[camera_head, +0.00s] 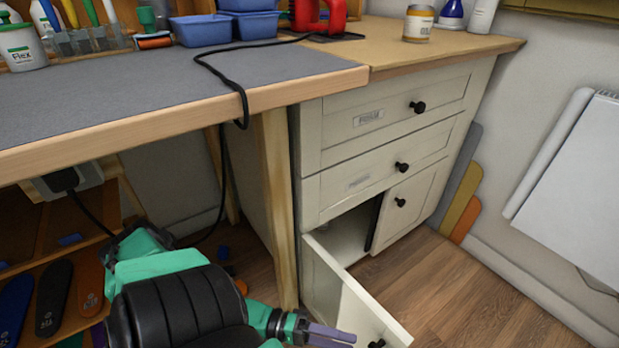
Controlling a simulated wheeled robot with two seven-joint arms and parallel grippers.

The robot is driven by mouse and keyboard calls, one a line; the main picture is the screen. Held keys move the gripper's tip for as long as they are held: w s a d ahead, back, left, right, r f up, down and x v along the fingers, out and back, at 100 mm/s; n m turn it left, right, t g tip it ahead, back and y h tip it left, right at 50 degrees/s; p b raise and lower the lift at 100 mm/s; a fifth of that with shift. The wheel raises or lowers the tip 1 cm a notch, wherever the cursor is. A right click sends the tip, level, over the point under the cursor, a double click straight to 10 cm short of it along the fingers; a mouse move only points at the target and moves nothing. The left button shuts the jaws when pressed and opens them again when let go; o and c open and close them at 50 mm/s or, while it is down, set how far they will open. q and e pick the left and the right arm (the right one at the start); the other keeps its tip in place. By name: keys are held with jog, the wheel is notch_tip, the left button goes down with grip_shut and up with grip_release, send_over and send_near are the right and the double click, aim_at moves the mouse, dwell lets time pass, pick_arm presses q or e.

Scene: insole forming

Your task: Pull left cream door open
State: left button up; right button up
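The left cream door (345,294) of the cabinet stands swung out, hinged at its left edge, with its free edge toward the bottom of the picture. Its black knob (377,344) shows at the bottom edge, partly cut off. The cabinet opening (347,230) behind it is exposed. My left gripper (340,338), with purple-grey fingers, is at the bottom of the picture, left of the knob and close to the door's outer face. I cannot tell whether it touches the door or how far its fingers are apart. My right gripper is not in view.
The right cream door (408,208) is closed, below two closed drawers (395,112). A wooden table leg (275,200) stands just left of the open door. A shelf with insoles (53,298) is at lower left. The floor (450,285) right of the door is clear.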

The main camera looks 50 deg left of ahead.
pick_arm(q)
jog(key=v, duration=0.7)
jog(key=shift+s+a, duration=0.15)
jog(key=shift+a, duration=0.05)
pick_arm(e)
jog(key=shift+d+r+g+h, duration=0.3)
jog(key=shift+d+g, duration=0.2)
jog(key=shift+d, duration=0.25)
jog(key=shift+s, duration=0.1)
